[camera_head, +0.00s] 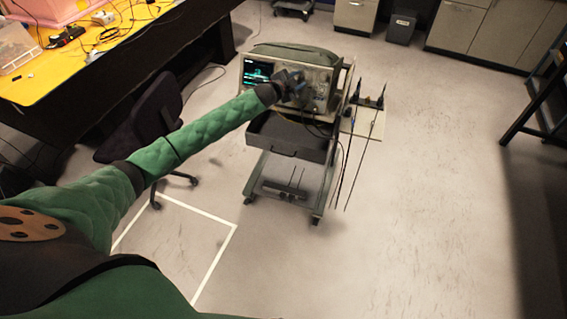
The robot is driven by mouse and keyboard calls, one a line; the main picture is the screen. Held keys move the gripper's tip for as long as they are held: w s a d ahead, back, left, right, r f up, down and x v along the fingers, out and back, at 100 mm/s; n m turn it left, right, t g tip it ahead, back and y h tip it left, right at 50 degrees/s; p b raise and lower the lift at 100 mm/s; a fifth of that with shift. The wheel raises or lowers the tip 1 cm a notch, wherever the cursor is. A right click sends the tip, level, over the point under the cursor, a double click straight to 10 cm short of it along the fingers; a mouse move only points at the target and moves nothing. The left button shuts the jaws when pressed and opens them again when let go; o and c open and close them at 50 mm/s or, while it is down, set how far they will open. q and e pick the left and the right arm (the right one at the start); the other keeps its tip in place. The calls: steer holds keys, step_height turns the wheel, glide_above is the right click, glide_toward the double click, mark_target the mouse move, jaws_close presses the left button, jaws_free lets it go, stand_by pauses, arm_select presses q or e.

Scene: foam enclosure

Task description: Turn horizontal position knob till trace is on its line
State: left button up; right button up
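An oscilloscope (318,82) stands on top of a wheeled cart (322,154) near the middle of the view. Its dark screen (257,72) at the left of its front shows a small cyan-green trace, too small to judge against a line. My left arm, in a green quilted sleeve, reaches from the lower left to the front panel. My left gripper (297,86) is at the knob area right of the screen and covers part of it. The horizontal position knob cannot be made out, nor whether the fingers are open or shut. My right gripper is not in view.
A dark drawer (290,137) sits below the oscilloscope. Probes and thin cables (362,130) hang at the cart's right side. A dark chair (150,125) and a yellow-topped bench (75,55) are at left.

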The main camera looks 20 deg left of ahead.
arm_select(q)
steer(key=shift+r+m+g+p, duration=0.25)
steer(key=shift+m+g+p, duration=0.05)
steer(key=shift+m+p, duration=0.55)
steer(key=shift+a+f, duration=0.1)
steer(key=shift+f, duration=0.15)
steer(key=b+v, duration=0.4)
steer(key=v, duration=0.4)
steer(key=s+d+f+n+g+y, duration=0.1)
steer(key=s+f, duration=0.3)
steer(key=f, duration=0.6)
steer(key=s+d+f+n+g+b, duration=0.1)
steer(key=s+f, duration=0.3)
steer(key=f, duration=0.6)
steer(key=s+d+f+n+g+y+b, duration=0.1)
steer(key=s+d+f+n, duration=0.1)
steer(key=f, duration=0.8)
steer(key=shift+s+d+f+n+y, duration=0.15)
steer(key=shift+s+f+n+y, duration=0.2)
steer(key=shift+s+n, duration=0.5)
